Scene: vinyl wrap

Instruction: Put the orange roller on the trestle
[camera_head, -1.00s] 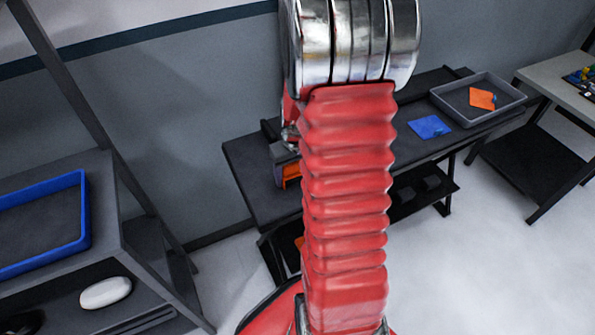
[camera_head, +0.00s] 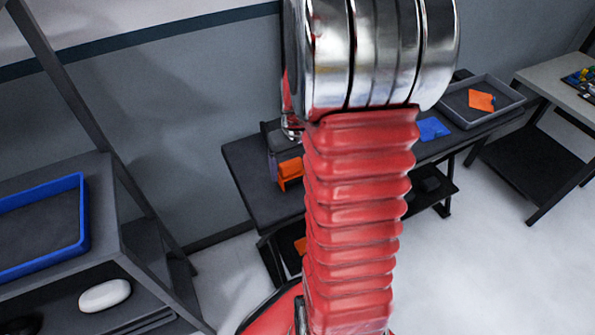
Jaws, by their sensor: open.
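An orange object (camera_head: 289,171) shows on the left part of a long black trestle table (camera_head: 247,178), just left of my red arm. It is partly covered by the arm, so I cannot tell whether it is the orange roller. Another orange patch (camera_head: 300,245) shows low down under the tabletop, also partly hidden. My red arm and its chrome joint cover the middle of the table. My gripper is not visible; the arm hides what lies behind it.
A blue cloth (camera_head: 432,129) and a grey tray (camera_head: 515,103) with an orange cloth (camera_head: 481,100) lie at the table's right. A blue tray (camera_head: 84,215) and a white oval object (camera_head: 104,296) are on the left rack. A grey table (camera_head: 548,75) stands far right. White floor is clear at lower right.

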